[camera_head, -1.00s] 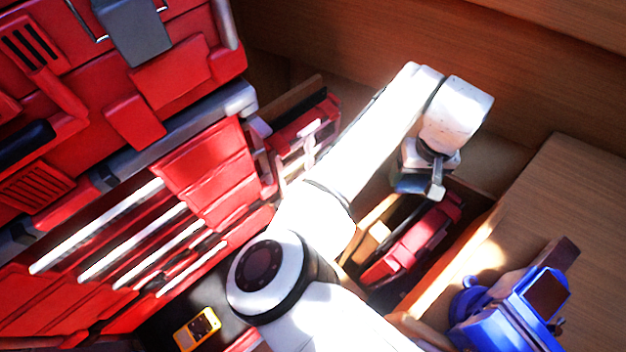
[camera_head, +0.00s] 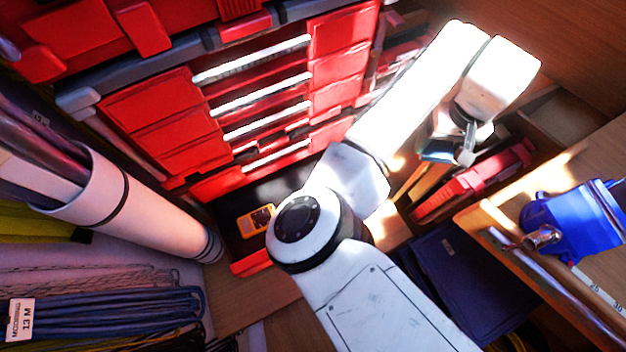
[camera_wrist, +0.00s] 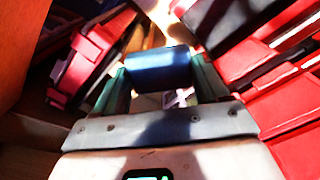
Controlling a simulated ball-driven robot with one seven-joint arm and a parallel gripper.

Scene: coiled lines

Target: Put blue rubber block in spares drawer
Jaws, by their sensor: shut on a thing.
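My gripper (camera_wrist: 155,88) is shut on the blue rubber block (camera_wrist: 158,68), which sits between its two fingers in the wrist view. In the head view my gripper (camera_head: 462,148) hangs at the arm's end, at the upper right, with a small blue patch beside it. An open dark drawer (camera_head: 285,190) at the foot of the red tool chest (camera_head: 150,115) holds a yellow meter (camera_head: 257,220). It lies left of my gripper, partly behind my arm. I see no label that tells whether it is the spares drawer.
A red case (camera_head: 475,180) stands below my gripper. A wooden bench with a blue vise (camera_head: 575,220) is at the right. A white tube (camera_head: 130,210) and coiled blue lines (camera_head: 110,310) are at the left. A dark blue folder-like thing (camera_head: 460,275) lies low.

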